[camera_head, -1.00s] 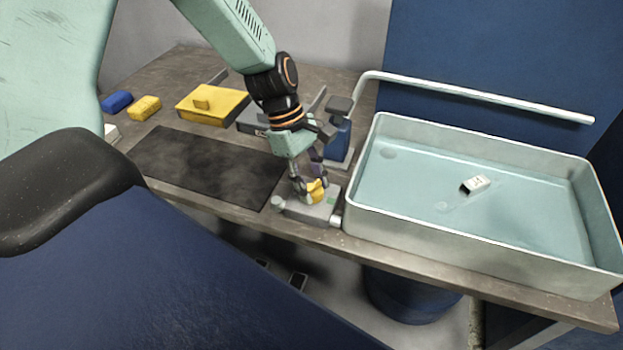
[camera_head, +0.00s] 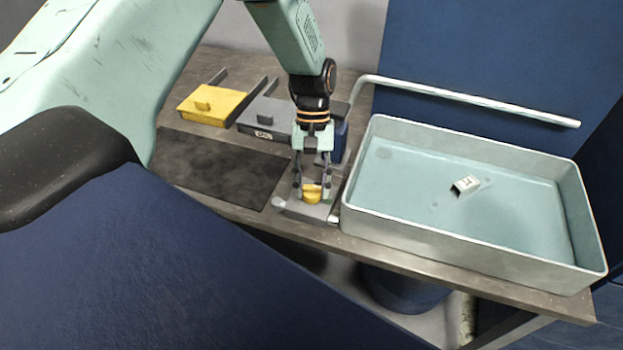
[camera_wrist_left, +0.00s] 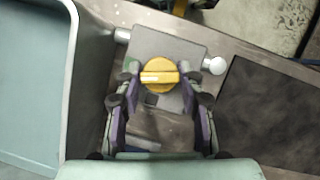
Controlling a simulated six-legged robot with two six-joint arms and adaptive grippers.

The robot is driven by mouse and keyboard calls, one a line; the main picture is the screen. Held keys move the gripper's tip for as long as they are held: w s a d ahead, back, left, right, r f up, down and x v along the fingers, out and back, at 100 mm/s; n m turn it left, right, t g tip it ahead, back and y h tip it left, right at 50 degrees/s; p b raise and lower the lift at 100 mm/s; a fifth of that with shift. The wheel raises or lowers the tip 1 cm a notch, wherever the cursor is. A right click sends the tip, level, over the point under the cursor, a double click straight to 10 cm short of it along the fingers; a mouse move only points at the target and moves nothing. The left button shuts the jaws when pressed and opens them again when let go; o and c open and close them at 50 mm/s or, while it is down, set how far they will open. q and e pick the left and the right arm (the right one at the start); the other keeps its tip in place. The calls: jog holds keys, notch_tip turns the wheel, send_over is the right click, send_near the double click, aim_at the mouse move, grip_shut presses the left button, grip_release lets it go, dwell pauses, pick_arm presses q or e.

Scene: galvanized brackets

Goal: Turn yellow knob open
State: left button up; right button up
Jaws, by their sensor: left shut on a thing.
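The yellow knob (camera_head: 312,193) sits on top of a grey valve block (camera_head: 291,206) at the table's front edge, left of the basin. The wrist view shows the round knob (camera_wrist_left: 160,75) from above, with its raised grip bar lying roughly across the picture and a white mark on the bar's left end. My left gripper (camera_head: 313,190) points down over the block, shut on the knob, with one finger on each side. A green patch (camera_wrist_left: 131,64) and a dark square (camera_wrist_left: 151,101) show on the block (camera_wrist_left: 178,48). My right gripper is not in view.
A large pale basin (camera_head: 450,235) holding a small white box (camera_head: 465,185) stands close on the right. A dark mat (camera_head: 222,168) lies left. Behind are a yellow box (camera_head: 213,104), a grey box (camera_head: 268,117) and a blue object (camera_head: 341,142). A white pipe (camera_head: 470,97) runs behind the basin.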

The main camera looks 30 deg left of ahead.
pick_arm(q)
jog(key=shift+d+m+y+p, duration=0.1)
jog(key=shift+m+y+p, duration=0.45)
jog(key=shift+m, duration=1.15)
jog(key=shift+w+m, duration=0.1)
jog(key=shift+m, duration=0.2)
jog(key=o, duration=1.1)
jog(key=shift+o, duration=0.2)
jog(key=v, duration=1.2)
jog(key=shift+w+d, duration=0.15)
jog(key=shift+w, duration=0.05)
jog(key=shift+s+f, duration=0.15)
